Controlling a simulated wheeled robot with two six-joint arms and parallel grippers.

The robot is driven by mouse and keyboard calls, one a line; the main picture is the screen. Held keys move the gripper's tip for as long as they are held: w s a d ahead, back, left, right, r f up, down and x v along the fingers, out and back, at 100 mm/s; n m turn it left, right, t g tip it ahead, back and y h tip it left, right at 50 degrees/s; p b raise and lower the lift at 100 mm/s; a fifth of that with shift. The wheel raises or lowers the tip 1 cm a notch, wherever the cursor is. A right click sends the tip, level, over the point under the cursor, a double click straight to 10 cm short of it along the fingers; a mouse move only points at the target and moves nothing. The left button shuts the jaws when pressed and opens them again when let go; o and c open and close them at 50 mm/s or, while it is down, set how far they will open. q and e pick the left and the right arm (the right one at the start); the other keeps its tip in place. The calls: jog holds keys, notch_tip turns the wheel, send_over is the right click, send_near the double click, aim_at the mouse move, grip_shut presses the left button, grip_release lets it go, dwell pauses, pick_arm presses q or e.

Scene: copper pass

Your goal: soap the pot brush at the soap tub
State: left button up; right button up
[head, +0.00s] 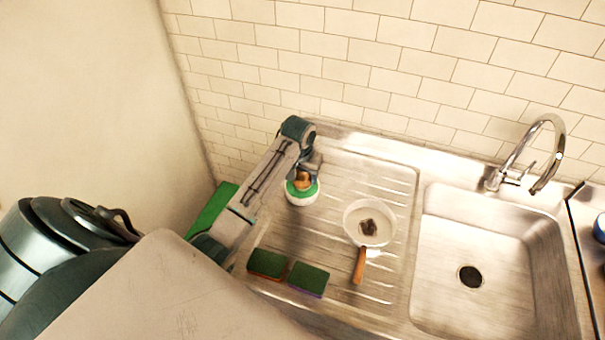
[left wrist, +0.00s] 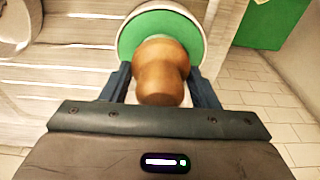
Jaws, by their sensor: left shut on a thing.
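The pot brush shows as a round brown wooden knob (head: 302,179), also large in the left wrist view (left wrist: 162,70). My left gripper (head: 306,172) is shut on this knob, with a finger on each side in the left wrist view. The soap tub (head: 302,199), white with a green top surface, stands on the drainboard directly under the brush. Its pale rim and green surface also show behind the knob in the left wrist view (left wrist: 160,22). The brush's bristles are hidden, so I cannot tell whether they touch the green surface. My right gripper is not in view.
A pale pan (head: 384,212) with a dark patch inside and a brown handle lies on the ribbed drainboard (head: 350,173). Two green-topped sponges (head: 309,279) (head: 268,264) lie near the front edge. The sink (head: 490,240) and faucet (head: 545,150) are at right; a tiled wall is behind.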

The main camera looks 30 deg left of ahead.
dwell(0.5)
pick_arm(q)
jog(key=shift+r, duration=3.45)
